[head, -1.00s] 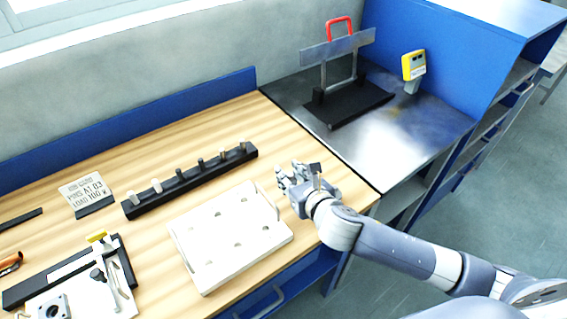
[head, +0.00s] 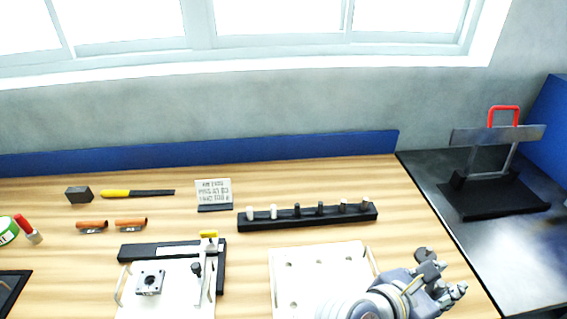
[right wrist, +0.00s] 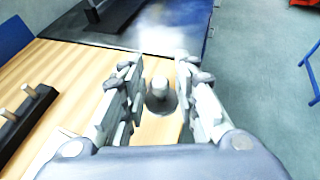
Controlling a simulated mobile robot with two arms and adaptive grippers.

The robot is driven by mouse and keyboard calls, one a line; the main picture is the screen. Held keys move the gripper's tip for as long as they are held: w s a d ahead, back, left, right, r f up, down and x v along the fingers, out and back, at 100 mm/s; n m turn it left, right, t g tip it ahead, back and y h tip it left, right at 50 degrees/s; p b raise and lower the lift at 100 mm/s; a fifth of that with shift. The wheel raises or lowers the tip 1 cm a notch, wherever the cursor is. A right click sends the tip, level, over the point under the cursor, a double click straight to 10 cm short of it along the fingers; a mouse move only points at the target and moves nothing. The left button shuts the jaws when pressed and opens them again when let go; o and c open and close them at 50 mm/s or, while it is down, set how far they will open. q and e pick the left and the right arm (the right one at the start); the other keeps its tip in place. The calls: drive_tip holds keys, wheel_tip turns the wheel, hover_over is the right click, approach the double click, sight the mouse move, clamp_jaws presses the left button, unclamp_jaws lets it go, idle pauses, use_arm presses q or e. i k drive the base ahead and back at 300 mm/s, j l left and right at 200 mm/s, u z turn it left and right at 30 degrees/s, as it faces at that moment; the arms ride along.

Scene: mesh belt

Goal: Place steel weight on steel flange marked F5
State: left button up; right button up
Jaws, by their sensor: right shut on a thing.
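My right gripper (head: 440,282) is at the right front of the wooden bench, beside the white plate with holes. In the right wrist view, my right gripper (right wrist: 157,78) has its fingers on either side of the steel weight (right wrist: 160,104), a grey round piece with an upright knob, and is shut on it. In the head view a grey round part, seemingly the weight (head: 423,254), shows just behind the fingers. A square steel flange (head: 149,282) with a centre hole lies on a pale plate at the front left. I cannot read any F5 mark. My left gripper is not in view.
The white holed plate (head: 325,262) lies between my right gripper and the flange. A black rack (head: 307,219) with several pins stands behind it. A clamp fixture (head: 221,270) borders the flange's plate. A small sign (head: 214,194) stands at the back. A red-handled stand (head: 500,202) is at right.

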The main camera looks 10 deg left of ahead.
sight(150, 279)
drive_tip(key=k+j+u, duration=0.2)
drive_tip(key=j, duration=0.2)
drive_tip(key=k+j+u, duration=0.25)
drive_tip(key=j, duration=0.15)
drive_tip(key=k+j+u, duration=0.2)
drive_tip(key=j, duration=0.25)
drive_tip(key=j+u, duration=0.25)
drive_tip(key=j, duration=0.2)
drive_tip(key=j+u, duration=0.2)
drive_tip(key=j, duration=0.3)
drive_tip(key=k, duration=0.05)
